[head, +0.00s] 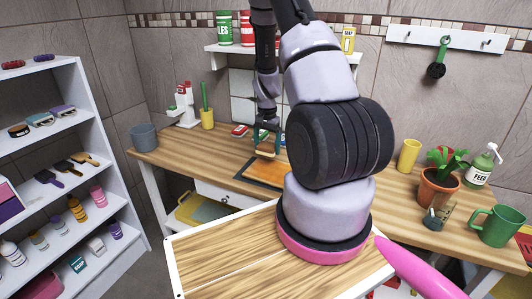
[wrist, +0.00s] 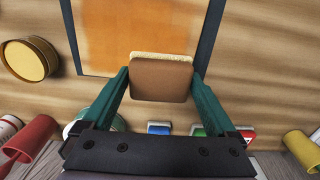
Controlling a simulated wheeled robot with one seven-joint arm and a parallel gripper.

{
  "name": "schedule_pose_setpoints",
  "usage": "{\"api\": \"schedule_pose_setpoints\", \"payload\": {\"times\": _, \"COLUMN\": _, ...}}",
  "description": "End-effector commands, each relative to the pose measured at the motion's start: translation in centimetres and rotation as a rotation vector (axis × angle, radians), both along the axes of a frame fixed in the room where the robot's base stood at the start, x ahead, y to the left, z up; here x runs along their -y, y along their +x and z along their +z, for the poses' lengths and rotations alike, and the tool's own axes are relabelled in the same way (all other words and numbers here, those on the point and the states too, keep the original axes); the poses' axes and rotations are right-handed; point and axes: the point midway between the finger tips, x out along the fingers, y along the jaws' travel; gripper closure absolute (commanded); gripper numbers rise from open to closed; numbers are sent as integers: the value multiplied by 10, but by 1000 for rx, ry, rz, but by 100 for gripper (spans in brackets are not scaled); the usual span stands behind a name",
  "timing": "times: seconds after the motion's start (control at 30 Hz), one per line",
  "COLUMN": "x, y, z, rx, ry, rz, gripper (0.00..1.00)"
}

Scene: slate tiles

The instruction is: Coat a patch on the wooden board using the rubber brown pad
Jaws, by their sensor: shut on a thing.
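My gripper (wrist: 160,88) is shut on the brown pad (wrist: 160,82), holding it between two green fingers. The pad has a brown top face and a pale, light yellow edge at its far side in the wrist view. The wooden board (wrist: 140,28), orange-brown with dark side strips, lies on the bench beyond and below the pad. In the head view the board (head: 262,172) is on the wooden bench, with my gripper (head: 266,145) over its back part. I cannot tell whether the pad touches the board. My arm hides the board's right part in the head view.
A yellow cup (head: 207,118), a grey pot (head: 144,137) and a white stand (head: 184,105) are left of the board. A potted plant (head: 438,185), a green mug (head: 497,226) and a spray bottle (head: 481,166) stand at right. Small boxes (head: 239,131) lie behind the board.

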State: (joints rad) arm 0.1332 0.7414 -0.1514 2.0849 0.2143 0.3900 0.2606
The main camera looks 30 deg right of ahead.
Motion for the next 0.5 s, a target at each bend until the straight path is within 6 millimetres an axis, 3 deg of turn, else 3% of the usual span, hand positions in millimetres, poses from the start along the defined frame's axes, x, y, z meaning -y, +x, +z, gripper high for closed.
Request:
{"api": "schedule_pose_setpoints", "payload": {"times": 0.2, "x": 4, "y": 1, "z": 19, "rx": 3, "ry": 0, "rz": 0, "gripper": 60}}
{"api": "schedule_pose_setpoints", "payload": {"times": 0.5, "x": 5, "y": 0, "z": 23, "rx": 0, "ry": 0, "rz": 0, "gripper": 60}}
